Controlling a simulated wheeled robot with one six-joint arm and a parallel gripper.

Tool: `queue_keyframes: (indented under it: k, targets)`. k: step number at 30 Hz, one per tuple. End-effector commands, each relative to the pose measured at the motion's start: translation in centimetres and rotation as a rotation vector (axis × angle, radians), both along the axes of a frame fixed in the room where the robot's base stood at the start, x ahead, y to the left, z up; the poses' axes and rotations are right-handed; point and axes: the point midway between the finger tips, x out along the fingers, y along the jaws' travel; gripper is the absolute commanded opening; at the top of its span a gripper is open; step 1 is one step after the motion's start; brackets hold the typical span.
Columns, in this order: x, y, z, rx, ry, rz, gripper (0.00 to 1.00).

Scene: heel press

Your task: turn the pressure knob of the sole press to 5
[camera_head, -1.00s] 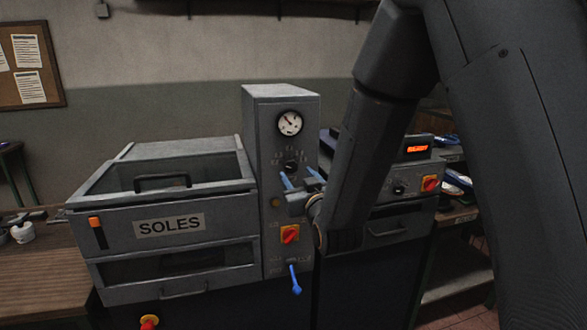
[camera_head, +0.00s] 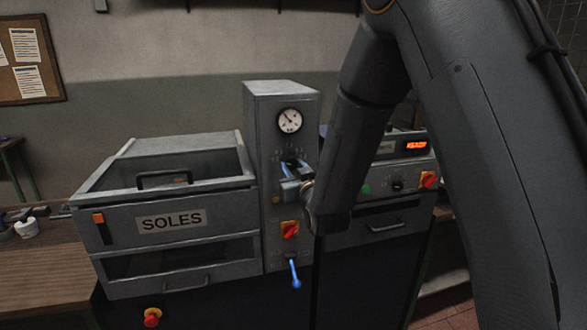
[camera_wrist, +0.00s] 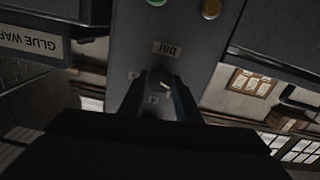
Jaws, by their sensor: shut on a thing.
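The sole press has a grey control column (camera_head: 282,100) beside the box marked SOLES (camera_head: 172,221). Its dark pressure knob (camera_wrist: 160,79) sits on the column face below a round gauge (camera_head: 290,121). My gripper (camera_head: 293,164) has its blue fingers on either side of the knob and is shut on it. In the wrist view the knob shows between the two dark fingers, below an upside-down "bar" label (camera_wrist: 165,48). Small scale marks show beside it, but the fingers hide part of the scale. I cannot read the knob's setting.
Below my gripper are a red rotary switch (camera_head: 290,230) on a yellow plate and a blue-handled lever (camera_head: 295,273). A second machine with an orange display (camera_head: 417,145) stands to the right, partly behind my arm. A red button (camera_head: 152,317) sits low at left.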

Motion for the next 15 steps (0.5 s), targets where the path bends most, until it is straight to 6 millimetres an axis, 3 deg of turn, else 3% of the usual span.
queue_keyframes:
  k: [8,15]
  targets:
    - [0.03,0.02,-0.01,0.045,0.011,0.0,0.08]
    - [0.08,0.05,-0.08,0.186,0.049,0.0,0.08]
